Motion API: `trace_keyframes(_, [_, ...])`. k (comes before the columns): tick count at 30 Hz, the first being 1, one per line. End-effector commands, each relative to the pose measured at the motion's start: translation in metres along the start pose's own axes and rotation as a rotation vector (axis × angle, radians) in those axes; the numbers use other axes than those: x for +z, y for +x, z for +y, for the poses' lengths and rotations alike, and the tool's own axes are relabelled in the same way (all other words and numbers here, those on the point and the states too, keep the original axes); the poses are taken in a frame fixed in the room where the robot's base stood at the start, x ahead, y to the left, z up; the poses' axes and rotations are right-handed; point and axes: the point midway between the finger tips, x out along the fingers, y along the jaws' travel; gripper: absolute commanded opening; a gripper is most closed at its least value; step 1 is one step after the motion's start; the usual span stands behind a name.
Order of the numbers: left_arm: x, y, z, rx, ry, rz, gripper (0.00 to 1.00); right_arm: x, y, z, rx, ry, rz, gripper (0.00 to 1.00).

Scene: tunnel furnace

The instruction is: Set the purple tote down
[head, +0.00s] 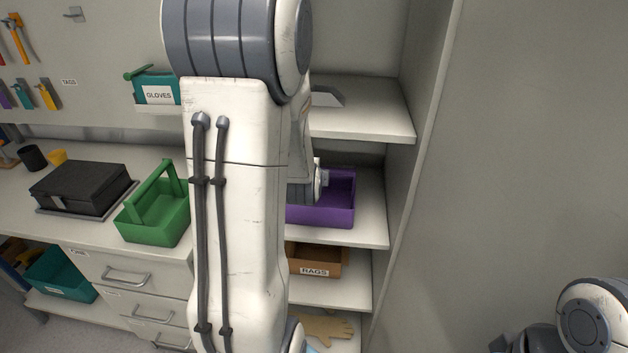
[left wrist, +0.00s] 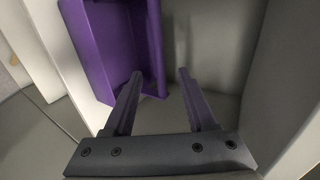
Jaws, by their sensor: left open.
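The purple tote (head: 331,205) stands on the middle shelf (head: 370,228) of the shelf unit, with its left part hidden behind my left arm. In the left wrist view the tote (left wrist: 103,48) fills the upper left. My left gripper (left wrist: 160,73) is open, and one tote wall appears in the gap between its fingers. I cannot tell whether the fingers touch that wall. In the head view my left wrist is at the tote, and the fingers are hidden. Part of my right arm shows at the lower right, without its gripper.
Below is a shelf with a brown RAGS box (head: 318,259), and lower a work glove (head: 325,327). A shelf board (head: 375,122) is above the tote. A green caddy (head: 155,215) and a black case (head: 80,188) stand on the left counter. A wall closes the right.

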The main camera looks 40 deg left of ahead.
Motion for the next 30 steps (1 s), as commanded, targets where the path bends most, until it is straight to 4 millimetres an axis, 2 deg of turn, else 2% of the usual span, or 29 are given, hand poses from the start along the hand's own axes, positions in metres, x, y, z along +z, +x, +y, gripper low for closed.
trace_keyframes(3, [0.000, -0.004, 0.001, -0.002, 0.000, 0.001, 0.57, 0.000, 0.007, 0.001, 0.000, 0.000, 0.000, 0.00])
trace_keyframes(11, [-0.004, -0.007, 0.001, 0.007, -0.006, 0.010, 0.57, 0.000, 0.007, 0.001, 0.000, 0.000, 0.001, 0.00])
trace_keyframes(14, [-0.032, -0.014, 0.008, 0.054, -0.049, 0.065, 0.57, 0.000, 0.006, 0.000, 0.000, 0.000, 0.001, 0.00])
trace_keyframes(17, [-0.088, -0.036, 0.028, 0.176, -0.139, 0.164, 0.57, 0.000, 0.006, 0.001, 0.000, 0.000, 0.001, 0.00])
trace_keyframes(18, [-0.114, -0.051, 0.040, 0.248, -0.183, 0.203, 0.57, 0.000, 0.007, 0.001, 0.000, 0.000, 0.001, 0.00])
trace_keyframes(20, [-0.150, -0.080, 0.062, 0.372, -0.246, 0.248, 0.57, 0.000, 0.007, 0.001, 0.000, 0.000, 0.001, 0.00])
trace_keyframes(21, [-0.171, -0.102, 0.078, 0.460, -0.284, 0.263, 0.57, 0.000, 0.007, 0.001, 0.000, 0.000, 0.001, 0.00])
trace_keyframes(23, [-0.194, -0.138, 0.103, 0.592, -0.329, 0.263, 0.57, 0.000, 0.007, 0.001, 0.000, 0.000, 0.001, 0.00])
trace_keyframes(24, [-0.205, -0.163, 0.120, 0.677, -0.352, 0.248, 0.57, 0.000, 0.007, 0.001, 0.000, 0.000, 0.001, 0.00])
trace_keyframes(27, [-0.214, -0.225, 0.157, 0.858, -0.384, 0.169, 0.57, 0.000, 0.007, 0.001, 0.000, 0.000, 0.001, 0.00])
trace_keyframes(30, [-0.207, -0.275, 0.183, 0.977, -0.390, 0.060, 0.57, 0.000, 0.007, 0.001, 0.000, 0.000, 0.001, 0.00])
